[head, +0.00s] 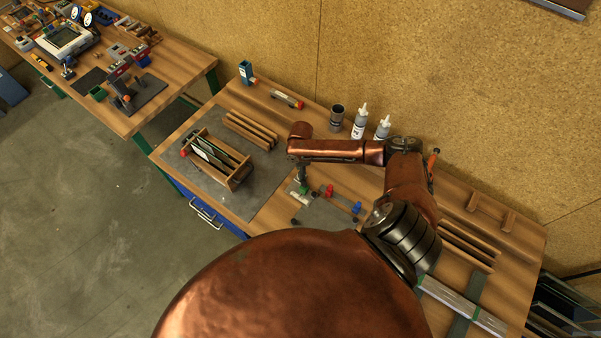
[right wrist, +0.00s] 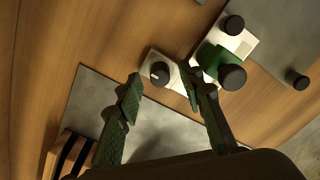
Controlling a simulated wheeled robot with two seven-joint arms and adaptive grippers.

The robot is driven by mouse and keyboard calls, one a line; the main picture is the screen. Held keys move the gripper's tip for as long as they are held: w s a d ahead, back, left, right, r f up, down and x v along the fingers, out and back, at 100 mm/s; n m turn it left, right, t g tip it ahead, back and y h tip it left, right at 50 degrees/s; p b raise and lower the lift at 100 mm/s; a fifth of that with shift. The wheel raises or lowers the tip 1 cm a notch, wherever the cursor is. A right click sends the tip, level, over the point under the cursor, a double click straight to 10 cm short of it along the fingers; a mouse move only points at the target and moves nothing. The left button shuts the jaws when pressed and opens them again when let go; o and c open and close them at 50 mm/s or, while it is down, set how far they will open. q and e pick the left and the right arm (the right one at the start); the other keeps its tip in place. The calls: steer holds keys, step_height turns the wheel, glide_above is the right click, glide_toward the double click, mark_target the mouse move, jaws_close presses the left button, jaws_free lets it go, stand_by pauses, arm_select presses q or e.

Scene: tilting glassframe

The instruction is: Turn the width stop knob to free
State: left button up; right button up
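In the right wrist view, a small dark round knob (right wrist: 159,72) with a pale pointer mark sits on a white block (right wrist: 165,68). It looks like the width stop knob, but no label is readable. My right gripper (right wrist: 161,83) is open, its two green fingers on either side of the knob in the picture. I cannot tell whether either finger touches it. In the head view my right gripper (head: 302,178) points down over the grey fixture plate (head: 325,212), and the knob is too small to make out. My left gripper is not in view.
Near the right finger are a green block (right wrist: 209,58) and black knobs (right wrist: 232,77). Red (head: 329,190) and blue clamps stand on the fixture. A wooden rack (head: 238,178) stands left on a grey mat. Bottles (head: 361,120) stand behind my arm.

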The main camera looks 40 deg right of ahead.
step_height(320, 180, up, 11)
steer(key=shift+f, duration=0.15)
steer(key=shift+a, duration=0.1)
stand_by(0.6)
